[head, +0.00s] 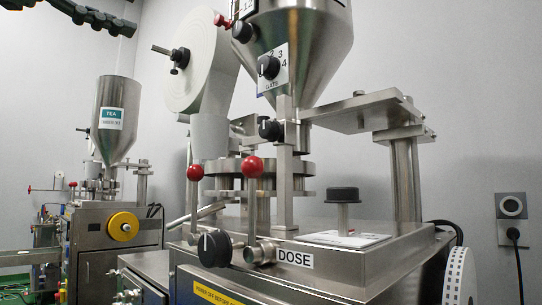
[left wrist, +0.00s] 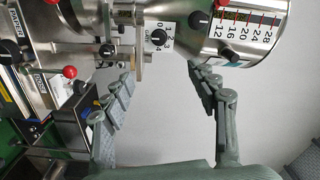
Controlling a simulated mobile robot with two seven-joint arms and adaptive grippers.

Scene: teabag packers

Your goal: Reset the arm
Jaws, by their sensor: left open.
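My left gripper (left wrist: 165,105) shows in the left wrist view, its two grey-green fingers spread wide apart with nothing between them. The teabag machine's metal hopper and its gate dial panel (left wrist: 158,40) lie beyond the fingertips in that view; I cannot tell the exact gap. My right gripper is in neither view.
A second machine with a TEA hopper (head: 118,120) and yellow handwheel (head: 123,226) stands at the left. A large white paper roll (head: 200,62) hangs behind the levers. A wall socket (head: 513,233) with a black plug is at the right. Bare wall (head: 480,100) fills the upper right.

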